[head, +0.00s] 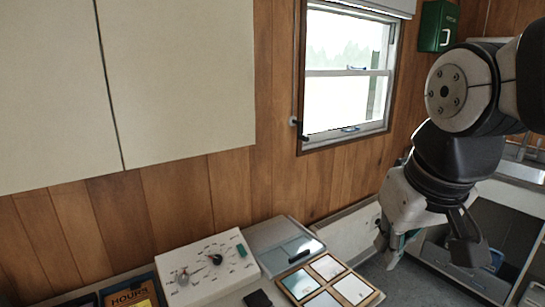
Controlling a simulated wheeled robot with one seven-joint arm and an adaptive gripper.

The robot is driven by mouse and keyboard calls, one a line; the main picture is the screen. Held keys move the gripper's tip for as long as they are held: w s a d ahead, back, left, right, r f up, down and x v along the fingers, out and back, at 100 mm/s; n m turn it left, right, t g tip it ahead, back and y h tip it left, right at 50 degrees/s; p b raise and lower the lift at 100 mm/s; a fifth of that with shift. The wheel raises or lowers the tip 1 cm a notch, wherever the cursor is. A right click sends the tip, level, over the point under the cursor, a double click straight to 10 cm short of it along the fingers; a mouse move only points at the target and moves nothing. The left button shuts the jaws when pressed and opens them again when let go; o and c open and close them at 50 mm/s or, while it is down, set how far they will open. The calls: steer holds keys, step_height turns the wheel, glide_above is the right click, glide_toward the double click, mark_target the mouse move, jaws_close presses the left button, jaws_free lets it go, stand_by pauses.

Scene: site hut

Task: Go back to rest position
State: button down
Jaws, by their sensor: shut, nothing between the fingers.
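My arm hangs down at the right of the head view, over the floor and apart from the counter. My gripper (388,246) is at its lower end, seen side-on and partly hidden by the wrist. It is shut and holds nothing. It is to the right of the framed panel of tiles (373,298) and touches nothing that I can see.
A white box with dials (208,270) stands on the counter beside a grey folder-like case (270,232). A dark tray labelled HOURS (130,296) is at lower left. Pale cupboards (180,80) hang above; a window (347,75) and green box (438,25) are behind.

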steer(key=s+d+f+m+p, duration=0.1)
steer(key=s+d+f, duration=0.1)
steer(key=s, duration=0.9)
steer(key=shift+d+f+m, duration=0.3)
steer(key=shift+d, duration=0.1)
